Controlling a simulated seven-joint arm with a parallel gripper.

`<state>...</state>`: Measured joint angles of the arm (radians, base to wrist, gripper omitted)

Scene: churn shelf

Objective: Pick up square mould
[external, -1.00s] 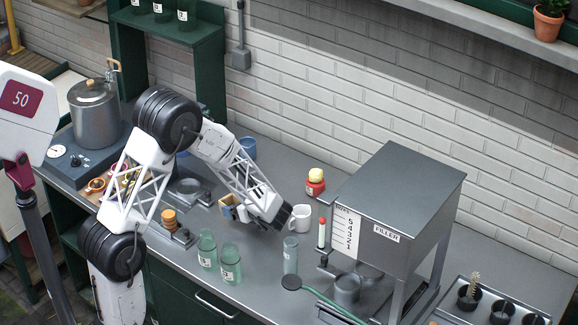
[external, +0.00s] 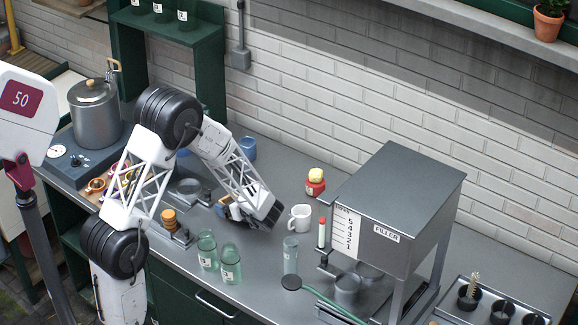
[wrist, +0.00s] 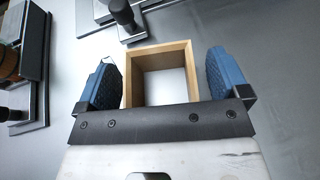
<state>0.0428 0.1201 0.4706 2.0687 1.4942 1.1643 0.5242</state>
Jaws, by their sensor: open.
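The square mould is an open wooden frame (wrist: 160,50) on the grey counter. In the wrist view it lies between the two blue finger pads of my gripper (wrist: 163,82), with a gap at each side. My gripper is open and low over the counter, pointing down around the mould. In the external view my gripper (external: 234,212) hides most of the mould, so its contact with the counter is hard to see there.
A white mug (external: 300,218) stands just right of my gripper. Green glass bottles (external: 230,265) and a clear glass tube (external: 290,256) stand in front. The filler machine (external: 385,215) is to the right. A small dark scale-like fixture (wrist: 125,18) sits beyond the mould.

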